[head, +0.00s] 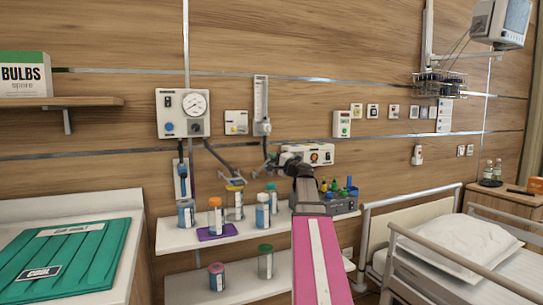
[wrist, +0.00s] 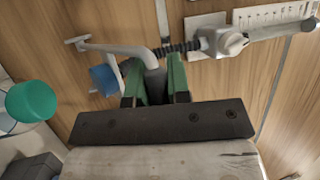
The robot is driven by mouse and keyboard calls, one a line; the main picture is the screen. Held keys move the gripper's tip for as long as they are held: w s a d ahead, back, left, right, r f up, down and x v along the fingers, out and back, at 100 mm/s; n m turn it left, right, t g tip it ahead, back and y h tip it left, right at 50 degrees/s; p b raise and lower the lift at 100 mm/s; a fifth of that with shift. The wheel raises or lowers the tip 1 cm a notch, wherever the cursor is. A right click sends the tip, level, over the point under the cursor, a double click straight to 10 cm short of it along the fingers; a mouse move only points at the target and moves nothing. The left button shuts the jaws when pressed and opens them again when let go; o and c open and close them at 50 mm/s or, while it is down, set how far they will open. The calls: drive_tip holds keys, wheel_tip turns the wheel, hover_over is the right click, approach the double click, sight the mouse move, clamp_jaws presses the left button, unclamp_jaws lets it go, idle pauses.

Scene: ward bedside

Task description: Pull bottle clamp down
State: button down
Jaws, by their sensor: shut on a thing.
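The bottle clamp (wrist: 153,77) is a grey curved arm with a T-shaped end, joined by a short dark corrugated hose to a fitting on the wall. In the wrist view it passes between the green fingers of my gripper (wrist: 155,88), which are shut on it. My arm comes up from the front, and the fingertips are hard to make out there.
Several capped bottles, a purple tray (head: 218,233) and a dark rack (head: 330,204) stand on the wall shelf (head: 178,240). A green cap (wrist: 30,101) is close at the left of the wrist view. The bed (head: 462,260) lies right, the counter (head: 30,222) left.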

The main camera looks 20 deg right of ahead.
drive_tip(key=s+f+n+t+y, duration=0.2)
drive_tip(key=s+f+y, duration=0.1)
drive_tip(key=f, duration=0.6)
drive_tip(key=shift+s, duration=0.7)
drive_tip(key=shift+f, duration=0.15)
drive_tip(key=c, duration=1.1)
unclamp_jaws()
drive_tip(key=shift+w, duration=0.1)
drive_tip(key=shift+f, duration=0.1)
